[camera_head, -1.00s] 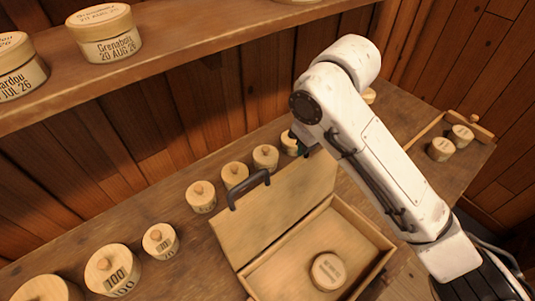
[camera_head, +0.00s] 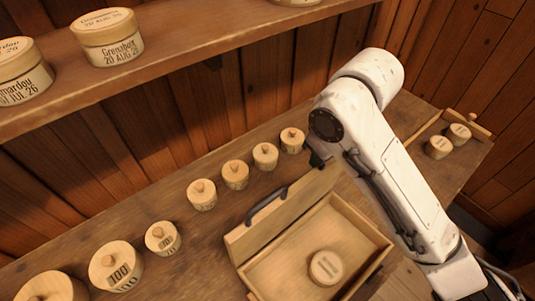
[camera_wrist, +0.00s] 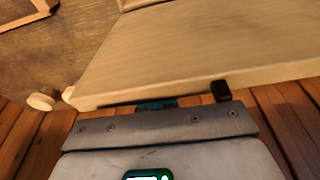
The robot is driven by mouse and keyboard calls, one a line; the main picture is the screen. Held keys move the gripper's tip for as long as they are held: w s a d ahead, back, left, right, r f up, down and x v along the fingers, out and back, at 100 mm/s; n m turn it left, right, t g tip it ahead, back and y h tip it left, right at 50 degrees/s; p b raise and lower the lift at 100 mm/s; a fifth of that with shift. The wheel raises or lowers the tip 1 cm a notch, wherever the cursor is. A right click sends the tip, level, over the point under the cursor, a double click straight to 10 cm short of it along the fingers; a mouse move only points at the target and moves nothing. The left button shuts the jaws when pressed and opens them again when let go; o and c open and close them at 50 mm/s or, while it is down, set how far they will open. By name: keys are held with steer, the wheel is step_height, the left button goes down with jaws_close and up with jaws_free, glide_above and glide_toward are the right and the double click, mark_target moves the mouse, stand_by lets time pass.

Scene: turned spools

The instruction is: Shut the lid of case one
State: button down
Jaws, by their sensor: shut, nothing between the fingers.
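The case (camera_head: 375,262) is a shallow pale wooden box on the bench, with a round wooden lidded piece (camera_head: 327,268) inside. Its lid (camera_head: 290,222) is raised along the back side and shows as a narrow slanted panel, with a dark handle (camera_head: 265,206) on its upper edge. My gripper (camera_head: 316,160) is at the lid's right end, partly hidden by my arm. In the wrist view the lid (camera_wrist: 200,45) fills the upper middle, with a dark fitting (camera_wrist: 221,91) at its edge. My shut, empty gripper (camera_wrist: 155,103) is close against that edge, fingers mostly hidden.
Several small knobbed wooden pots (camera_head: 202,195) stand in a row behind the case. Larger marked pots (camera_head: 116,267) stand at the left. A shelf (camera_head: 190,65) with round boxes overhangs the back.

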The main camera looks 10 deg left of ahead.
mark_target(335, 166)
steer(key=shift+s+d+f+p, duration=0.35)
steer(key=shift+s+d+p, duration=0.15)
steer(key=shift+d, duration=0.05)
steer(key=shift+s+d+f+p, duration=0.3)
steer(key=shift+s+d+p, duration=0.15)
steer(key=shift+d+p, duration=0.1)
steer(key=shift+d+f, duration=0.1)
steer(key=shift+d, duration=0.05)
steer(key=shift+r, duration=0.35)
steer(key=p+v, duration=0.3)
steer(key=p, duration=0.1)
steer(key=a+p+v, duration=0.1)
steer(key=p+v, duration=0.1)
steer(key=shift+w+r+p, duration=0.3)
steer(key=shift+w+r, duration=0.1)
steer(key=shift+v, duration=1.15)
steer(key=shift+w+a, duration=0.15)
